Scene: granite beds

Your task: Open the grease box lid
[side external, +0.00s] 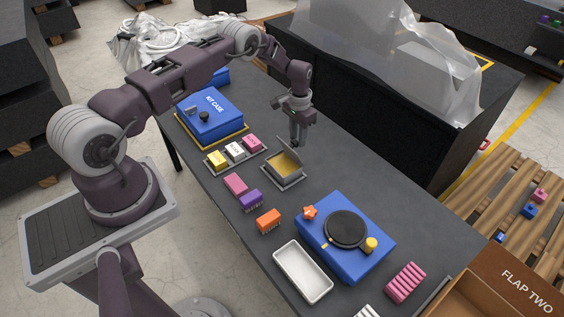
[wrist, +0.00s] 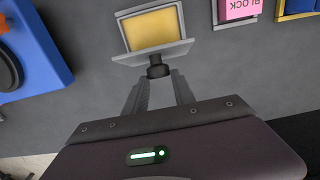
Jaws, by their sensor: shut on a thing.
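The grease box (side external: 284,177) is a small grey box with a yellow inside, standing in the middle of the table. Its grey lid (side external: 287,153) is tilted up from the back edge, and the yellow inside shows. In the wrist view the box (wrist: 152,27) lies at the top, with the lid (wrist: 140,54) in front of it. My gripper (side external: 298,140) is at the raised lid, on its far side in the side view. In the wrist view its fingers (wrist: 158,82) are shut on the lid's dark knob (wrist: 157,70).
A tray of yellow, white and pink blocks (side external: 235,153) stands left of the box. A blue unit with a black disc (side external: 346,228) is to the front right. The blue kit case (side external: 209,114) is behind left. Loose blocks (side external: 250,200) and a white tray (side external: 301,273) lie nearer.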

